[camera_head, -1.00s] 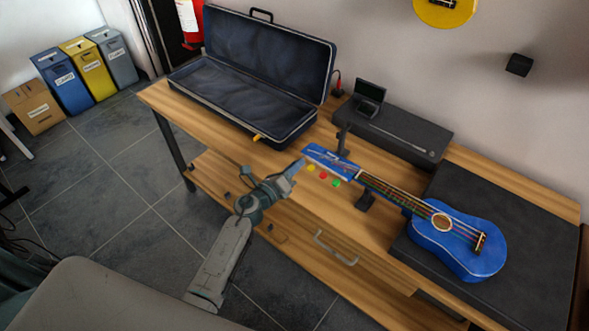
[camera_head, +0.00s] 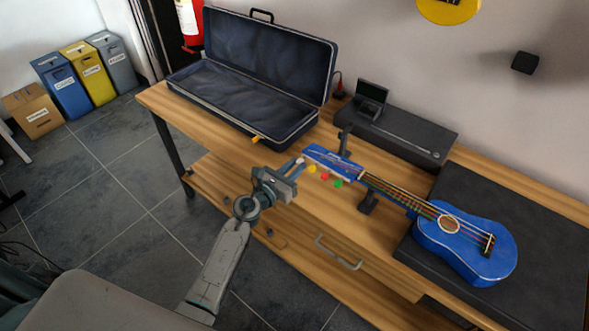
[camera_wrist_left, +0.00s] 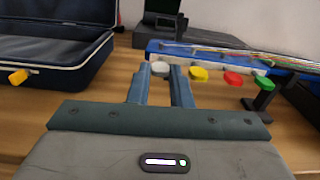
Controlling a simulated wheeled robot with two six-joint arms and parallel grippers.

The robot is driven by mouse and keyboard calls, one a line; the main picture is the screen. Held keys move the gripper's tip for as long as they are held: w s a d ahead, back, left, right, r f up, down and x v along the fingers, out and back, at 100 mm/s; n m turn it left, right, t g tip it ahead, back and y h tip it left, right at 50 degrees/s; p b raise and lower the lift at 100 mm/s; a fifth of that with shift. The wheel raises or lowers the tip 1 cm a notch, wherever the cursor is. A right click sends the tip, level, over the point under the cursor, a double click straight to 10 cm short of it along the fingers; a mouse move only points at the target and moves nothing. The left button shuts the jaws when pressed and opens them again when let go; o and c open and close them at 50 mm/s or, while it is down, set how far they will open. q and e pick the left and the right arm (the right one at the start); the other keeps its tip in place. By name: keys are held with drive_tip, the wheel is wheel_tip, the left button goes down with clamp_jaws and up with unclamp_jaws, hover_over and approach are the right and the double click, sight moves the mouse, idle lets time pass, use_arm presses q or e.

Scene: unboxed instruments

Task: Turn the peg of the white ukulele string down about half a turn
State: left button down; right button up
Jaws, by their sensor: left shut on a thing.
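The blue ukulele (camera_head: 455,245) lies with its body on a dark mat and its headstock (camera_head: 333,158) toward the left, on a stand. Yellow (camera_head: 311,169), red (camera_head: 325,177) and green (camera_head: 338,184) pegs stick out along the near side of the headstock. My left gripper (camera_head: 299,161) is at the end peg, left of the yellow one. In the left wrist view the white peg (camera_wrist_left: 160,68) sits between the fingertips of my left gripper (camera_wrist_left: 164,72), which are shut on it. My right gripper is not in view.
An open dark case (camera_head: 245,85) stands at the table's back left, with a yellow tag (camera_head: 256,139) at its front. A black box (camera_head: 400,133) with a small device (camera_head: 371,98) on it lies behind the ukulele. A neck support (camera_head: 368,202) stands under the neck.

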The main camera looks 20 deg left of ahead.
use_arm(q)
drive_tip(key=shift+m, duration=0.3)
drive_tip(key=c, duration=1.6)
unclamp_jaws()
drive_tip(key=shift+b+v, duration=0.95)
drive_tip(key=shift+v, duration=4.45)
